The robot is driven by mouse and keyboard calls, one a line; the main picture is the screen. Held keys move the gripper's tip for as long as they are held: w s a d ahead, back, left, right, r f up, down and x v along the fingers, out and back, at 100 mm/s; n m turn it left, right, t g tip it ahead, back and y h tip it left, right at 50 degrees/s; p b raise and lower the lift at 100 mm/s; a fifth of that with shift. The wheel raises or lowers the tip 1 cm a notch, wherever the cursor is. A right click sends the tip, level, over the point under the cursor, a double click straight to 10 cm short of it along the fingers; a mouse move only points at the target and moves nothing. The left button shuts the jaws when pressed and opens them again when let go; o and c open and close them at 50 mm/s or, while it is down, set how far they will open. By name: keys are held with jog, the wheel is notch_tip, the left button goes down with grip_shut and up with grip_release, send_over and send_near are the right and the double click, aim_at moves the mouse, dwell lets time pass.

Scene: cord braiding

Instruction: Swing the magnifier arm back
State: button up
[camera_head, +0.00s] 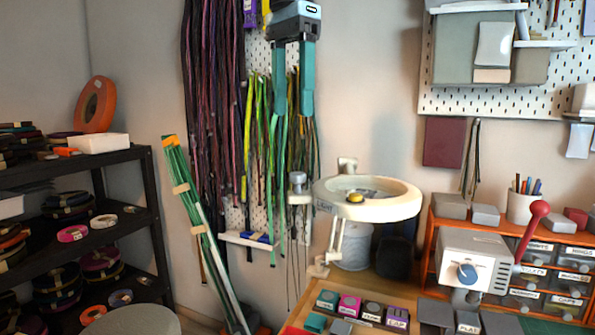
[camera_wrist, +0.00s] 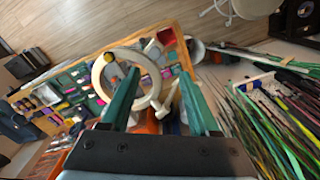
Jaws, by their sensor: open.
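The magnifier is a white ring head (camera_head: 390,209) above the left end of the wooden bench. Its pale jointed arm (camera_head: 334,240) stands at the bench's left edge. A grey knob (camera_head: 297,181) shows left of the ring. In the wrist view the ring (camera_wrist: 99,72) lies below my gripper, partly hidden behind the left finger. My gripper (camera_head: 293,112) is open and empty, with teal fingers pointing down, and shows higher and to the left of the ring in the head view. In the wrist view my fingertips (camera_wrist: 160,73) are spread wide with nothing gripped between them.
Hanging cords (camera_head: 208,130) fill the wall panel behind my gripper. A green-and-white bundle (camera_head: 205,225) leans at left beside a black shelf (camera_head: 150,210). A grey machine with a red lever (camera_head: 475,262) and orange drawers (camera_head: 575,252) stand right on the bench.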

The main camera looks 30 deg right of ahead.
aim_at(297, 173)
jog(key=f, duration=0.6)
jog(key=s+f, duration=0.1)
jog(key=f, duration=0.3)
jog(key=shift+d, duration=0.1)
jog(key=shift+c, duration=0.4)
grip_shut()
dwell(0.9)
